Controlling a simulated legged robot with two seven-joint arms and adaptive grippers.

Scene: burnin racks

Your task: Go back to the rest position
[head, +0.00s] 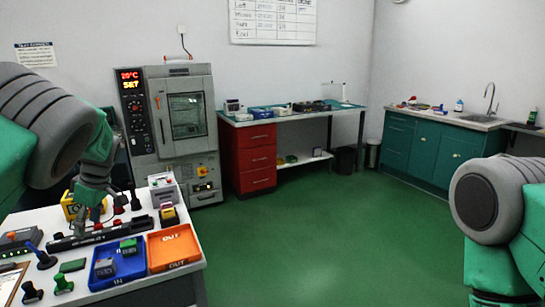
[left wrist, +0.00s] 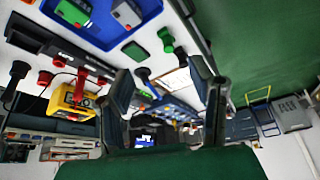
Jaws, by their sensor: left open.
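My left gripper (head: 91,203) hangs fingers-down over the back left of the white worktable (head: 190,272), near the yellow device and the black rail. In the left wrist view its two dark fingers (left wrist: 165,85) are spread apart with nothing between them. I cannot tell how far the fingertips are above the table. Part of my right arm shows at the right edge of the head view, but its gripper is out of frame.
The blue IN tray (head: 97,283) holds small grey and green blocks. The orange OUT tray (head: 173,248) is empty. A yellow device (left wrist: 72,101) and a black rail (head: 100,236) are close by. A grey oven (head: 150,100) stands behind. The green floor ahead is clear.

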